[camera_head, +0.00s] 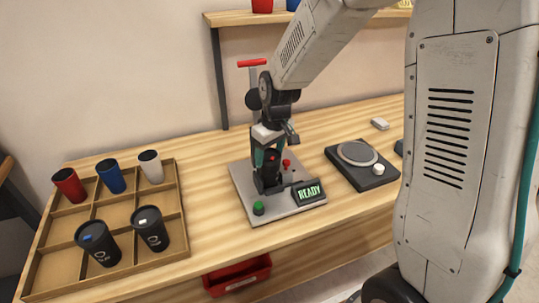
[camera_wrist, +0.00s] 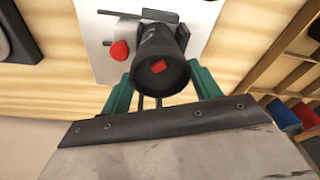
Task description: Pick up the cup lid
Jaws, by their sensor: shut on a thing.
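A black cup (camera_head: 267,179) stands in the laser marker (camera_head: 240,190), and its round black lid with a red tab (camera_head: 272,157) faces up. In the wrist view the lid (camera_wrist: 161,80) is close and centred, with the dark cup body behind it. My gripper (camera_head: 270,152) is over the marker, its green fingers on either side of the lid; in the wrist view the gripper (camera_wrist: 161,82) is shut on it. The fingertips' contact is partly hidden, and I cannot tell whether the lid is apart from the cup.
A divided tray (camera_head: 120,277) at left holds red, blue and white cups and two black lidded cups. A green button (camera_head: 258,208) and a READY display (camera_head: 308,193) are on the marker's front. A black scale-like device (camera_head: 365,178) stands right of it.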

